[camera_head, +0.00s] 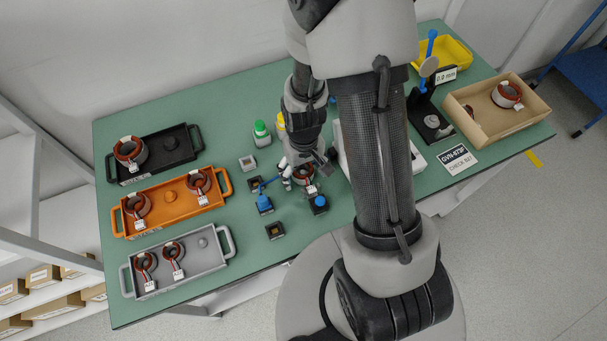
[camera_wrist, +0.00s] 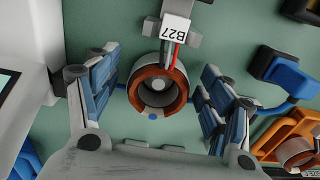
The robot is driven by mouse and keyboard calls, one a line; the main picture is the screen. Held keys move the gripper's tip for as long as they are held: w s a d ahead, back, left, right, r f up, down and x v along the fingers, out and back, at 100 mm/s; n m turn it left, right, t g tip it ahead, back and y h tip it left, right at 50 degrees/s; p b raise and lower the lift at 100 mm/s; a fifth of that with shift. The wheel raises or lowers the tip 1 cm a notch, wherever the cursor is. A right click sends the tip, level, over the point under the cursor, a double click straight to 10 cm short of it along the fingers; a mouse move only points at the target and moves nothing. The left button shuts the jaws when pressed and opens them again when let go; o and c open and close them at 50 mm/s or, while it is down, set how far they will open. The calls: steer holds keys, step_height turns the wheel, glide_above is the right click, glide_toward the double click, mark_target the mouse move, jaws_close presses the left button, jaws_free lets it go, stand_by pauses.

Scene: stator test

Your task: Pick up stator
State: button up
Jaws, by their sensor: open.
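A stator (camera_wrist: 158,90) with a copper-brown winding ring, a grey body and a white tag marked B27 (camera_wrist: 176,28) lies between the fingers of my gripper (camera_wrist: 160,105) in the wrist view. My gripper is open, with one blue-padded finger on each side of the stator and a visible gap to both. In the head view my gripper (camera_head: 305,172) is over the middle of the table, and the stator (camera_head: 307,185) below it is partly hidden. Other stators lie in the black tray (camera_head: 160,168), the orange tray (camera_head: 180,212), the grey tray (camera_head: 205,268) and the cardboard box (camera_head: 475,130).
Small blue-topped fixtures (camera_head: 264,204) and dark blocks (camera_head: 275,230) stand close around my gripper. Green-capped (camera_head: 261,130) and yellow-capped bottles stand behind. A black gauge stand (camera_head: 428,115) and yellow bin (camera_head: 445,55) are at the right. The green table (camera_head: 225,100) is clear at the back left.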

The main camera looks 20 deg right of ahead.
steer(key=shift+r, duration=0.1)
steer(key=shift+c, duration=0.3)
steer(key=c, duration=1.4)
